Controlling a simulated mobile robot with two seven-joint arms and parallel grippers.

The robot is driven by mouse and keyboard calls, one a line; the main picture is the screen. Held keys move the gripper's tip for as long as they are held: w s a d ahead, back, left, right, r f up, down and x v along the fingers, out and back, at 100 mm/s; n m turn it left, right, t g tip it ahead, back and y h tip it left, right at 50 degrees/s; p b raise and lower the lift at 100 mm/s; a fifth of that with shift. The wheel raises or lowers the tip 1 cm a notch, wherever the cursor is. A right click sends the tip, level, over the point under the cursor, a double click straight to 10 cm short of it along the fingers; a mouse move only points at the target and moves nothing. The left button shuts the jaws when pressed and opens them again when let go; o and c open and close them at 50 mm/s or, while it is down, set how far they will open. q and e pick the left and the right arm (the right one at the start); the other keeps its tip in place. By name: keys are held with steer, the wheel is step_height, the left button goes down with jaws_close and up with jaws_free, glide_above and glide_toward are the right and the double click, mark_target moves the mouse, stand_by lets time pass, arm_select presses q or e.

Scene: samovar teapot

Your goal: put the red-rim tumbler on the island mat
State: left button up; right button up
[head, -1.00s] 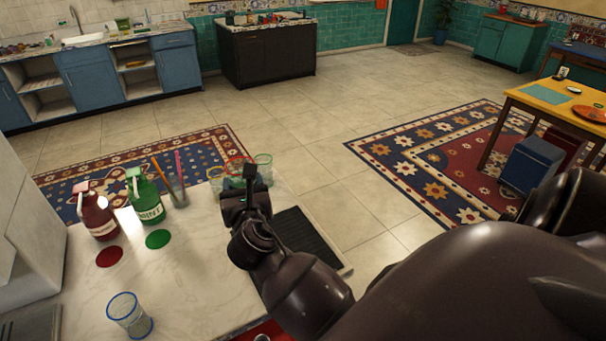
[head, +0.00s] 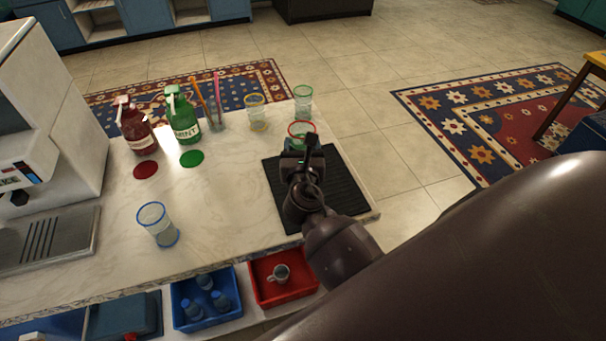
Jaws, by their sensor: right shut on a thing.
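The red-rim tumbler (head: 301,130) is a clear glass with a red rim, at the far side of the white counter. My right gripper (head: 303,155) is shut on it; the wrist and arm hide the fingers and most of the glass's lower part. I cannot tell whether the glass touches the counter. A black ribbed mat (head: 345,193) lies on the counter under and beside my right arm. A dark cabinet block (head: 322,8) stands across the room; its top is out of frame, and no mat shows on it. My left gripper is not in view.
A green-rim tumbler (head: 303,103) and a yellow-rim tumbler (head: 256,113) stand close behind the held one. A blue-rim tumbler (head: 159,226) stands at front left. Red (head: 137,128) and green (head: 184,119) bottles stand at back left. The counter's middle is clear.

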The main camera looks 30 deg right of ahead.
step_height(320, 180, down, 5)
steer(key=shift+f+b, duration=0.1)
steer(key=shift+b, duration=0.55)
step_height(320, 180, down, 3)
steer(key=shift+f+b, duration=0.1)
steer(key=shift+b, duration=0.5)
steer(key=shift+f, duration=0.15)
steer(key=shift+f, duration=0.2)
steer(key=o, duration=1)
steer(key=shift+r, duration=0.15)
steer(key=shift+s, duration=0.15)
steer(key=v, duration=1.1)
steer(key=shift+s+a+b, duration=0.3)
steer(key=shift+b, duration=0.1)
